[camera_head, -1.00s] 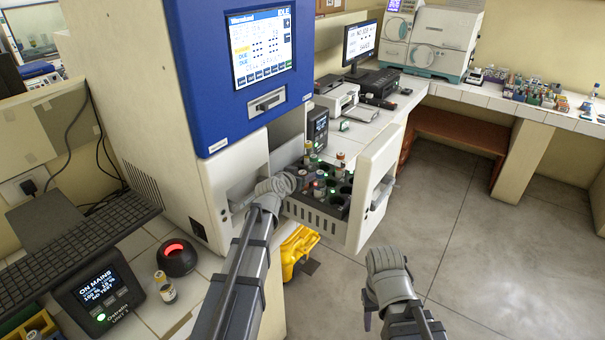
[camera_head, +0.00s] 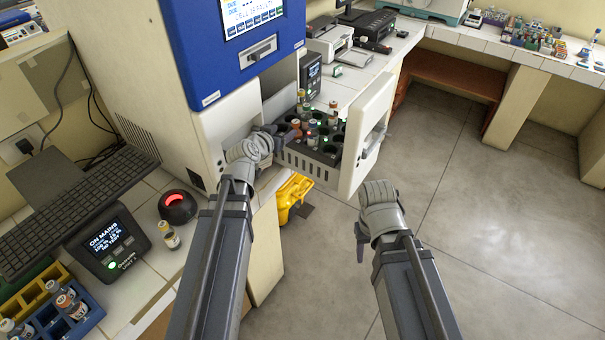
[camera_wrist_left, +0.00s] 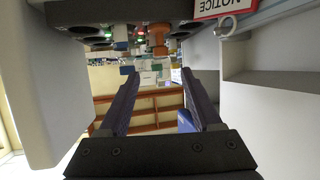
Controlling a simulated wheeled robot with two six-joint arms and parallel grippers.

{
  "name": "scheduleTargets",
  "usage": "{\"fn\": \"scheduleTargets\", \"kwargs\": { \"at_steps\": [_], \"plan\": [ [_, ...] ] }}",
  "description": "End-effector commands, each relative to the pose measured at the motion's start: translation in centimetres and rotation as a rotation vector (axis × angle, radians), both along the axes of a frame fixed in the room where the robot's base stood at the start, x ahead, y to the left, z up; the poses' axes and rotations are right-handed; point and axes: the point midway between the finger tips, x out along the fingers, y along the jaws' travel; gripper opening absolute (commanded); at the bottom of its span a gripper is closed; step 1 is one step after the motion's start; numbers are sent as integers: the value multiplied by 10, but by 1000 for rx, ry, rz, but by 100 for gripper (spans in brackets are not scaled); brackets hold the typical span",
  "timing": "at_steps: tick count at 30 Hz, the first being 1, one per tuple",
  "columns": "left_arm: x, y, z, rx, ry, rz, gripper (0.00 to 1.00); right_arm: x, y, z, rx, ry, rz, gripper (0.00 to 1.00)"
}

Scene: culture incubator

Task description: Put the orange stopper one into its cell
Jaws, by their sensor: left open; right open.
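The pulled-out drawer (camera_head: 310,167) of the blue-and-white incubator holds a dark rack with several stoppered vials and some empty cells. Vials with orange-looking stoppers stand in it, one at the back right (camera_head: 334,108) and one at the left (camera_head: 296,126). The left wrist view shows an orange stopper (camera_wrist_left: 159,36) ahead of the fingers, beside empty round cells. My left gripper (camera_head: 268,135) is at the drawer's left side; its open, empty fingers (camera_wrist_left: 160,88) show in the wrist view. My right gripper (camera_head: 362,225) is open, right of the drawer front, over the floor.
The drawer's front panel (camera_head: 366,140) stands upright between the rack and my right arm. A lone vial (camera_head: 170,236) stands on the bench by a black dome (camera_head: 177,206) with a red light. A blue rack (camera_head: 75,318) with vials is at lower left.

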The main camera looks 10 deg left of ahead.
Motion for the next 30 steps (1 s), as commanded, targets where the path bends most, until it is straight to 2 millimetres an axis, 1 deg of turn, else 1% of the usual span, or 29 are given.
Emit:
{"fn": "scheduleTargets", "kwargs": {
  "at_steps": [2, 5, 6, 8, 9, 11, 12, 15, 18, 19, 21, 23, 30],
  "plan": [
    [-4, -17, -7, -2, 37, -35, 66, 0, 0, 0, 0, 0, 0, 50],
    [-22, -66, -32, -5, 167, -134, 66, 0, 0, 0, 0, 0, 0, 50],
    [-36, -91, -47, -1, 252, -183, 66, 0, 0, 0, 0, 0, 0, 50],
    [-65, -129, -71, 18, 403, -250, 66, 0, 0, 0, 0, 0, 0, 50],
    [-87, -148, -86, 39, 510, -279, 66, 0, 0, 0, 0, 0, 0, 50],
    [-121, -169, -106, 82, 664, -301, 66, 0, 0, 0, 0, 0, 0, 50],
    [-144, -178, -116, 117, 759, -301, 66, 0, 0, 0, 0, 0, 0, 50],
    [-192, -187, -130, 209, 955, -262, 66, 0, 0, 0, 0, 0, 0, 50],
    [-226, -186, -135, 288, 1082, -199, 66, 0, 0, 0, 0, 0, 0, 50],
    [-233, -185, -135, 308, 1108, -182, 66, 0, 0, 0, 0, 0, 0, 50],
    [-245, -183, -134, 340, 1151, -147, 66, 0, 0, 0, 0, 0, 0, 50],
    [-251, -181, -134, 357, 1172, -129, 66, 0, 0, 0, 0, 0, 0, 50],
    [-253, -180, -134, 363, 1184, -118, 66, 0, 0, 0, 0, 0, 0, 50]
  ]
}}
